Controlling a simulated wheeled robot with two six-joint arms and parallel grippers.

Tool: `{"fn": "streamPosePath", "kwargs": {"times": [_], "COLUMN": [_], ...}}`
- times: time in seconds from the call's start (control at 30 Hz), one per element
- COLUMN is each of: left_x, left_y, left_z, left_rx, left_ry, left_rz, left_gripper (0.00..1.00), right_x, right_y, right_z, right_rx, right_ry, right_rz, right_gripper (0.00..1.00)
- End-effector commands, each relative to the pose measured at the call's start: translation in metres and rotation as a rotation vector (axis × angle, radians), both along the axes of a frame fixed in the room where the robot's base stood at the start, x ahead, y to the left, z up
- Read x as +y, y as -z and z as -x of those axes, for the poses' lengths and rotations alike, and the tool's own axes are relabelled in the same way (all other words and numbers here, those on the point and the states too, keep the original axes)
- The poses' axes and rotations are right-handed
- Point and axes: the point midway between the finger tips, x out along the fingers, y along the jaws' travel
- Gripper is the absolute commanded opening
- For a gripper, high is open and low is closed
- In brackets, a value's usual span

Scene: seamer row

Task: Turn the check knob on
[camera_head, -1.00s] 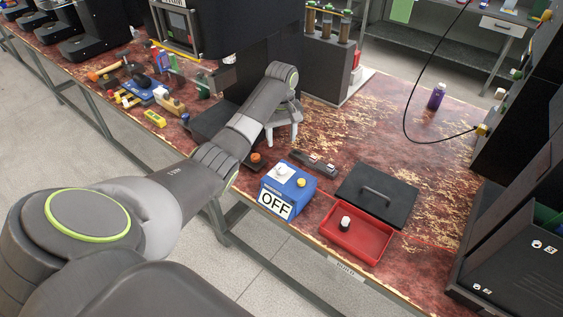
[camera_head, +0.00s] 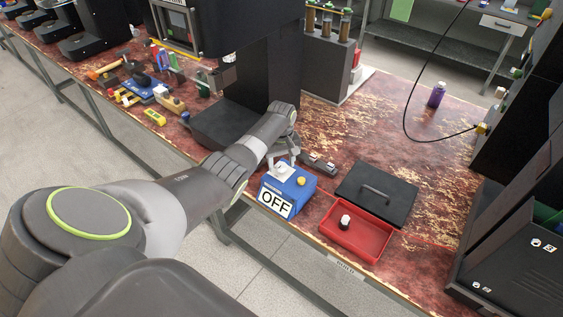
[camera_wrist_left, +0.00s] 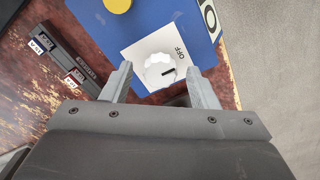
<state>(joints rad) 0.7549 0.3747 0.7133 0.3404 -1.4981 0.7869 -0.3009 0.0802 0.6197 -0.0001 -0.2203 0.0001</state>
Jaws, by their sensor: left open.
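The check knob (camera_wrist_left: 159,71) is a white, ridged dial on a white plate on top of a blue box (camera_head: 299,199). Its dark pointer mark lies toward the printed word OFF in the left wrist view. A sign (camera_head: 273,202) reading OFF is on the front of the box. My left gripper (camera_wrist_left: 158,84) is open, with one finger on each side of the knob and a gap at both sides. In the head view the left gripper (camera_head: 283,157) is just above the box and partly hides the knob (camera_head: 282,170). My right gripper is not in view.
A yellow button (camera_head: 301,181) is on the same box. A dark strip with labelled switches (camera_head: 318,164) lies behind it. A red tray (camera_head: 352,243) holding a black-and-white knob and a dark lid (camera_head: 376,194) with a handle are to the right. A dark machine stands behind.

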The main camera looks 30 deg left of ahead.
Motion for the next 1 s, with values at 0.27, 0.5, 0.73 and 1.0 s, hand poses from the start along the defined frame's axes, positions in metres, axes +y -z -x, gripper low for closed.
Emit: {"fn": "streamPosePath", "kwargs": {"times": [0.27, 0.5, 0.73, 1.0], "left_x": [0.0, 0.0, 0.0, 0.0], "left_y": [0.0, 0.0, -0.001, -0.002], "left_z": [0.0, 0.0, 0.0, 0.0], "left_rx": [0.0, 0.001, 0.001, 0.001], "left_ry": [0.0, 0.002, 0.053, 0.234], "left_rz": [0.0, 0.001, 0.001, 0.001], "left_gripper": [0.27, 0.1, 0.1, 0.1], "right_x": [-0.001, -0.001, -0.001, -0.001], "right_y": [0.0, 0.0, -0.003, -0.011], "right_z": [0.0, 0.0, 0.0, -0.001], "right_rx": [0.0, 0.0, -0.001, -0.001], "right_ry": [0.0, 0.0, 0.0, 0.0], "right_rz": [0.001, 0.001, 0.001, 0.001], "right_gripper": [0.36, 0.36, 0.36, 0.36]}}
